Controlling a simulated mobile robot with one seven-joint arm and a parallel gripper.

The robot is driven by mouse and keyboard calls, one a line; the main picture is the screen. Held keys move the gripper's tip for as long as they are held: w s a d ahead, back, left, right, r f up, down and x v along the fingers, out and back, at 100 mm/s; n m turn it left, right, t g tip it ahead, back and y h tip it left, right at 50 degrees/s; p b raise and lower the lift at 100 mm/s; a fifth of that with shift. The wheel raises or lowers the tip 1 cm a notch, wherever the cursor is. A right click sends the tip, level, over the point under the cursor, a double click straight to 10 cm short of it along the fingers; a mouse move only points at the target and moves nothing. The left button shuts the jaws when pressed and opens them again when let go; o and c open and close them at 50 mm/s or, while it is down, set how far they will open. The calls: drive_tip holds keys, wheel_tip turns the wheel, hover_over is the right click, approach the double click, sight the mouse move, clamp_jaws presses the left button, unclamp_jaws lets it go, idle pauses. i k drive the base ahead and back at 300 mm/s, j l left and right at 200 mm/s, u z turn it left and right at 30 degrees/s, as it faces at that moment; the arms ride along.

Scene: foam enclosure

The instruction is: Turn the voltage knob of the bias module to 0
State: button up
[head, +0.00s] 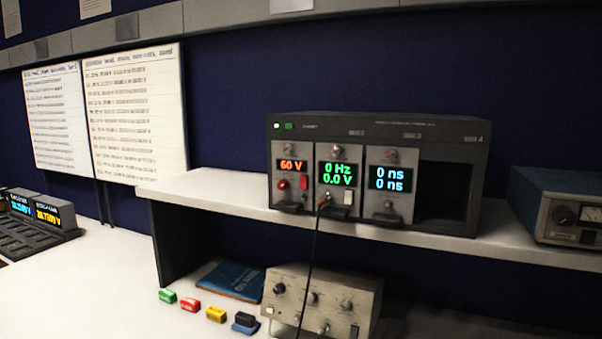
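A dark rack unit (450,135) stands on a white shelf, with three plug-in modules side by side. The left module (279,205) has an orange display (292,166) reading 60 V; it appears to be the bias module, though its label is too small to read. A small knob (288,149) sits above that display; its pointer is too small to read. Below the display are a round red control (282,184) and a small red switch (304,183). My gripper is not in view.
The middle module shows 0 Hz and 0.0 V, the right one 0 ns twice. A black cable (309,262) hangs from the middle module past a beige knob box (345,296). A blue instrument (560,190) stands at right. Colored blocks (216,314) lie on the bench.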

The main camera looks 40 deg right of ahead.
sight(283, 184)
drive_tip(key=k+j+z, duration=0.15)
drive_tip(key=z, duration=0.2)
drive_tip(key=k+j+z, duration=0.1)
drive_tip(key=k+z, duration=0.4)
drive_tip(key=z, duration=0.2)
